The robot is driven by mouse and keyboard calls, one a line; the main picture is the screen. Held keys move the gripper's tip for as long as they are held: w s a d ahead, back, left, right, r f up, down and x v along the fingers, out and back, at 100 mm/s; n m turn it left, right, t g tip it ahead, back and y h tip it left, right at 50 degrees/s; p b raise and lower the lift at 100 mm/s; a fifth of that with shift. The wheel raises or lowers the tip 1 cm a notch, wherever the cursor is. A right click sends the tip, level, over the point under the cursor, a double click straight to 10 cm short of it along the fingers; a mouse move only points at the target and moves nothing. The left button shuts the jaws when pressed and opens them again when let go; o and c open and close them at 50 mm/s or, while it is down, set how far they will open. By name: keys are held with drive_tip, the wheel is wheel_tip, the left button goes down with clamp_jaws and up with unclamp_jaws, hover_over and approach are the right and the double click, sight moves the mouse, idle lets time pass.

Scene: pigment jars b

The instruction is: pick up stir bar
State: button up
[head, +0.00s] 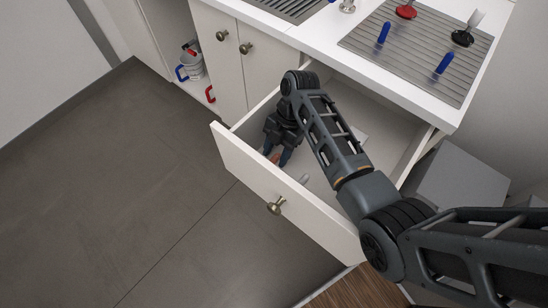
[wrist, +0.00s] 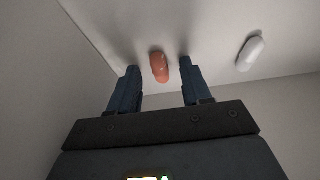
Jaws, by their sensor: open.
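Two small capsule-shaped bars lie on the floor of the open drawer (head: 240,165). The orange-red bar (wrist: 159,67) lies between my gripper's two blue fingertips in the wrist view, with a gap on each side. The white bar (wrist: 251,53) lies to the right, outside the fingers; it also shows in the head view (head: 304,179). Either could be a stir bar by shape. My gripper (wrist: 158,66) is open and reaches down into the drawer. In the head view the gripper and fingers partly hide the orange-red bar.
The drawer walls stand close around my gripper. A pale flat thing (head: 359,134) lies farther back in the drawer. On the counter above, a ribbed grey mat (head: 415,62) holds blue, red and black items. A cupboard at left holds mugs (head: 191,66).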

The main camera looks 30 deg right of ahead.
clamp_jaws()
idle(0.3)
drive_tip(key=shift+r, duration=0.15)
